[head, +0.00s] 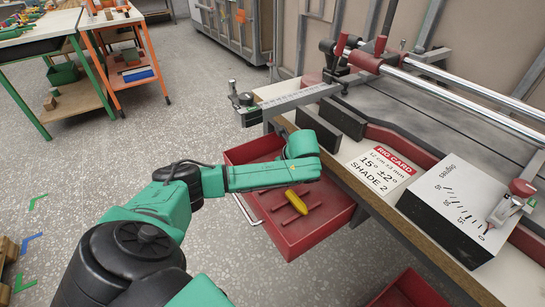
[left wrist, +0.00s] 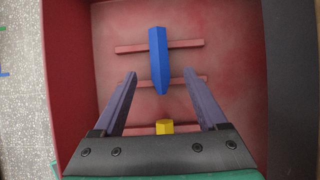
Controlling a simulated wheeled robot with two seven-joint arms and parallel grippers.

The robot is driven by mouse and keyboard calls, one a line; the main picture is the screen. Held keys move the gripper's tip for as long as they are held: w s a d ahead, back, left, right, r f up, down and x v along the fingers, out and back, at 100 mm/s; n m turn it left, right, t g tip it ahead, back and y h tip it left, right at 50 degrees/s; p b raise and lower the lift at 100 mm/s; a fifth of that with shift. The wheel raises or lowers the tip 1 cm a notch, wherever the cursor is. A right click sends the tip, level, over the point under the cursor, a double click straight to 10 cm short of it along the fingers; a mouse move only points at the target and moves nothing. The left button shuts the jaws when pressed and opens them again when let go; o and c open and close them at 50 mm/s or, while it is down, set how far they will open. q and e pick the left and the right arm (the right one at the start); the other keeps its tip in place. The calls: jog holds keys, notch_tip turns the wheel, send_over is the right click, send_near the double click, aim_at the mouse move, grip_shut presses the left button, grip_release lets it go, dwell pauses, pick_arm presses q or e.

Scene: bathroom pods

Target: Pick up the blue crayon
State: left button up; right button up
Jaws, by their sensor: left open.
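The blue crayon (left wrist: 158,52) lies in the red drawer (left wrist: 225,45) across raised red ribs, its pointed end toward my left gripper (left wrist: 160,72). In the left wrist view the gripper is open, with a finger on each side of the crayon's pointed end and a gap on both sides. I cannot tell its height above the drawer floor. In the head view the forearm and wrist hide the blue crayon and fingers. My right gripper is not in view.
A yellow crayon (head: 297,201) lies in the same drawer (head: 322,228), partly hidden by the gripper base in the left wrist view. The drawer walls stand close around. A workbench with a rig card (head: 378,168) and white dial box (head: 462,205) adjoins the drawer.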

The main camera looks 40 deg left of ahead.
pick_arm(q)
jog(key=x, duration=0.3)
jog(key=shift+a+f+b, duration=0.15)
jog(key=shift+b, duration=0.2)
jog(key=shift+w+a+f, duration=0.1)
jog(key=shift+a+f, duration=0.1)
jog(key=shift+f, duration=0.05)
grip_shut()
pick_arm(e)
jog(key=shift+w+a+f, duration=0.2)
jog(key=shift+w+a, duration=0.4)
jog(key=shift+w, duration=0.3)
pick_arm(q)
jog(key=shift+r, duration=0.1)
